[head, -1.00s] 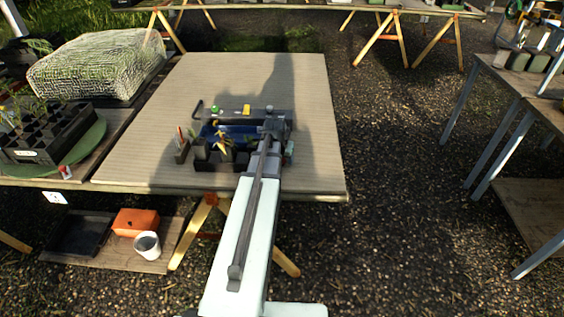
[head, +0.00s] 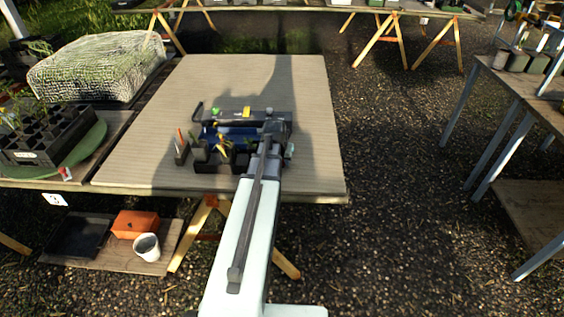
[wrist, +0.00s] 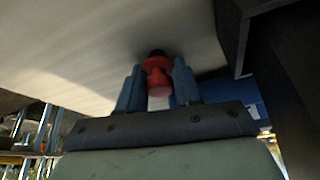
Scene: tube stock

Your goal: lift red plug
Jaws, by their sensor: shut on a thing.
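The red plug (wrist: 157,78) shows in the wrist view, between the two blue-grey fingers of my gripper (wrist: 158,85). The fingers are shut on it from both sides. A dark round part shows at its far end. Whether the plug touches anything beyond that is hard to tell. In the head view my arm reaches over the table and hides the plug and my fingertips.
The wooden table (head: 140,130) bears a dark tray with a blue inside (head: 238,131). Dark pots with small plants (head: 215,158) stand at its front left. The table is bare to the left and behind. A netted bundle (head: 95,65) lies further left.

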